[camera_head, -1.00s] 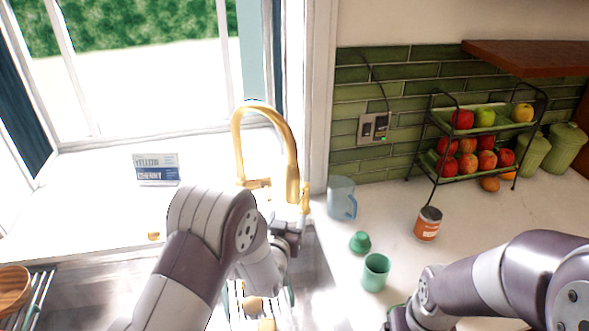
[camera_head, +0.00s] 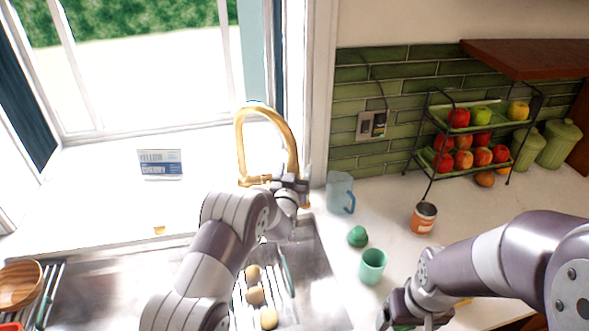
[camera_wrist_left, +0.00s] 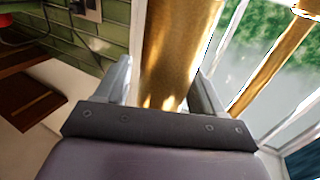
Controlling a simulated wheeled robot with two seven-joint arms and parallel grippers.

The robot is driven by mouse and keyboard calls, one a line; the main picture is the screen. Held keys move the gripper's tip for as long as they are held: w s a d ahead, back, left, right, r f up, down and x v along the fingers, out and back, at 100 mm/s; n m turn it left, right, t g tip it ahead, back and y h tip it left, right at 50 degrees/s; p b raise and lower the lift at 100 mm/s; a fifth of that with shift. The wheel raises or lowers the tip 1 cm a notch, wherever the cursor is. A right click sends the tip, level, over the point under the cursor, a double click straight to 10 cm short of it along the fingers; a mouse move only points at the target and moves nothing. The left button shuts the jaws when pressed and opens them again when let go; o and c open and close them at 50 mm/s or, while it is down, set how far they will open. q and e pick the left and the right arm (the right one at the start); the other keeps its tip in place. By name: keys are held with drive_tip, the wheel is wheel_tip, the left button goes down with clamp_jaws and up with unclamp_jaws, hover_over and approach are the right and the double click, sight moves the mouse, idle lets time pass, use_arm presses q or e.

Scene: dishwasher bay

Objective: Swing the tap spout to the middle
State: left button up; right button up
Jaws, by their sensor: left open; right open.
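The gold tap (camera_head: 241,145) stands behind the sink, with its high arched spout (camera_head: 291,145) bent over to the right in the head view. My left gripper (camera_head: 291,182) is at the lower end of the spout and partly covers it.
A blue mug (camera_head: 339,192), a green lid-like object (camera_head: 357,237), a green cup (camera_head: 372,266) and an orange can (camera_head: 423,217) stand right of the sink. A fruit rack (camera_head: 440,150) is farther back. A rack with several round items (camera_head: 254,295) lies in the sink.

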use_arm(q)
clamp_jaws()
drive_tip(key=shift+s+a+f+m+h+b, duration=0.15)
drive_tip(key=shift+s+a+m+h+b, duration=0.25)
drive_tip(key=shift+s+h+b, duration=0.15)
drive_tip(key=s+a+m+g+h+b, duration=0.2)
drive_tip(key=s+a+m+h+b, duration=0.2)
drive_tip(key=a, duration=0.5)
drive_tip(key=shift+s+h+b, duration=0.65)
drive_tip(key=shift+s+h, duration=0.3)
drive_tip(key=shift+s, duration=0.8)
drive_tip(key=shift+a, duration=0.1)
drive_tip(key=shift+c, duration=0.5)
unclamp_jaws()
drive_tip(key=shift+o, duration=0.5)
drive_tip(key=shift+s, duration=0.1)
